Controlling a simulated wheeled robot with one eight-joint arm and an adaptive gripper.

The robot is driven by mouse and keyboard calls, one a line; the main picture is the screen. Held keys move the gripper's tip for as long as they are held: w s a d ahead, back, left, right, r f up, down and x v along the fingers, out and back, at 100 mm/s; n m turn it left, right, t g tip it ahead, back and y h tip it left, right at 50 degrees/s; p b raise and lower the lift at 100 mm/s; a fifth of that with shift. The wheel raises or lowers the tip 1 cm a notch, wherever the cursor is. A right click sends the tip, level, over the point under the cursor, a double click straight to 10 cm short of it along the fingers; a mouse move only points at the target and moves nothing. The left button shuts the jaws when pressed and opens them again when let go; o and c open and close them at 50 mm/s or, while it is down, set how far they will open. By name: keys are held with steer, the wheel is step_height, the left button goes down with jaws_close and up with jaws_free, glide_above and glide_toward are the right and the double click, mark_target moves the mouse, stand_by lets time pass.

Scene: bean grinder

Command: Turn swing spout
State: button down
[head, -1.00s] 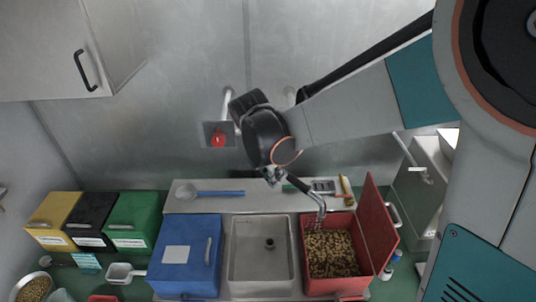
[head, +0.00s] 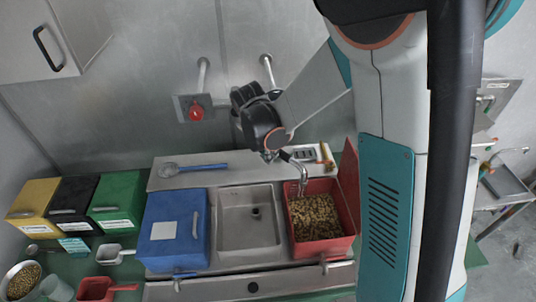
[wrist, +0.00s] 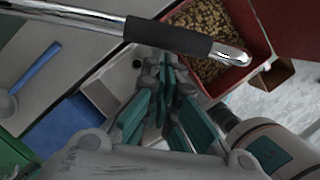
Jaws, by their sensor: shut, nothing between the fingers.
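The swing spout (head: 301,178) is a chrome tube with a dark sleeve, and its end hangs over the red bin of beans (head: 318,184). In the wrist view the spout (wrist: 170,36) crosses the upper part of the picture, with a black sleeve and a bright chrome tip near the red bin. My gripper (head: 270,156) is just left of the spout in the head view. In the wrist view my gripper (wrist: 170,72) has its teal fingers together and empty, just below the sleeve. I cannot tell whether they touch it. The spout's base is mostly hidden by my gripper.
A grey sink basin (head: 247,238) lies between the blue box (head: 172,248) and the red bin. A red emergency button (head: 196,112) is on the wall behind. Green, black and yellow boxes stand at the left. A blue-handled ladle (head: 198,168) lies on the back ledge.

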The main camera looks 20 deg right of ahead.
steer(key=d, duration=0.1)
steer(key=w+d+b, duration=0.1)
steer(key=shift+d, duration=0.3)
steer(key=shift+a, duration=0.1)
steer(key=s+a+r, duration=0.4)
steer(key=a+r, duration=0.1)
steer(key=r, duration=0.5)
steer(key=shift+a+r+b, duration=0.15)
steer(key=shift+a+b, duration=0.05)
steer(key=shift+b, duration=0.1)
